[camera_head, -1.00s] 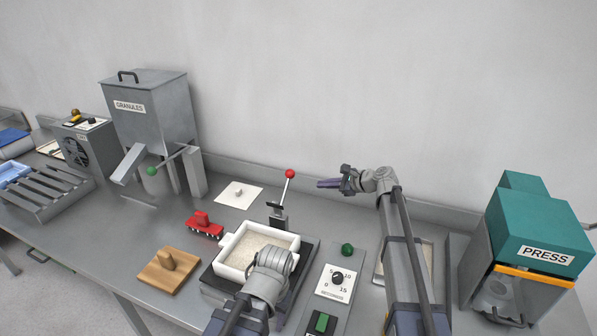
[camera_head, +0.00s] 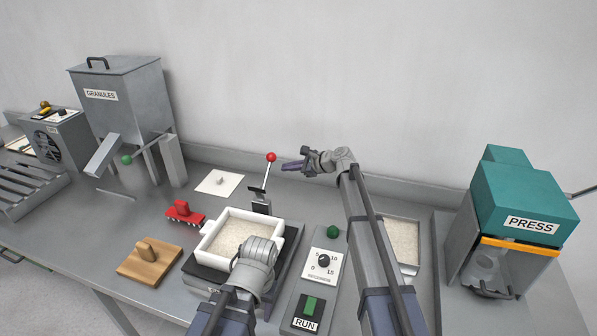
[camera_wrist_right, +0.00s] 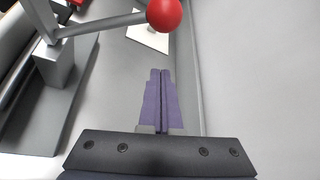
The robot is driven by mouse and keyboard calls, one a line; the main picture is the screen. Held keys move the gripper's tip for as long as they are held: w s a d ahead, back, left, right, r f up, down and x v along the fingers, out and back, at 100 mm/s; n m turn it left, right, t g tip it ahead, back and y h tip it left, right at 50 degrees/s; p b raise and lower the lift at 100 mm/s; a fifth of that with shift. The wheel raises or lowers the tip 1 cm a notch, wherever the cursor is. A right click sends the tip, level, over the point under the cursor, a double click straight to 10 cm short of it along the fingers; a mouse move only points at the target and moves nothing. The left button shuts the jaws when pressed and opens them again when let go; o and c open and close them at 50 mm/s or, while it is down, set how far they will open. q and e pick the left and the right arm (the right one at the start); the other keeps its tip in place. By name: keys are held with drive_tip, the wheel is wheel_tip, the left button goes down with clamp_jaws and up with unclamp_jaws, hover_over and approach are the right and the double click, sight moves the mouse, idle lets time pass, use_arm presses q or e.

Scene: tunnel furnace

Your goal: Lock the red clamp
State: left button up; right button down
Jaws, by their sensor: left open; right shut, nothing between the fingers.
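The red clamp is a metal lever with a red ball (camera_head: 271,157) on top, rising from a small grey block at the back of the black plate. Its lever leans slightly right in the head view. The red ball (camera_wrist_right: 164,14) also shows at the top of the right wrist view. My right gripper (camera_head: 284,168) is shut and empty, just right of the ball and apart from it; its purple fingers (camera_wrist_right: 158,100) lie together in the wrist view. My left gripper is over the near edge of the white tray (camera_head: 283,240); its fingers are hidden behind its wrist.
The white tray holds pale granules. A panel with a dial (camera_head: 323,262) and RUN switch (camera_head: 309,307) is to the right. The press (camera_head: 515,215) stands far right, the granules hopper (camera_head: 118,100) back left.

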sight(266, 176)
use_arm(q)
drive_tip(key=shift+f+b, duration=0.3)
drive_tip(key=shift+f, duration=0.3)
wheel_tip(266, 176, up, 4)
drive_tip(key=p, duration=0.4)
use_arm(e)
drive_tip(key=a+r, duration=0.2)
drive_tip(key=shift+s+a+r, duration=0.2)
drive_tip(key=shift+a+r, duration=0.15)
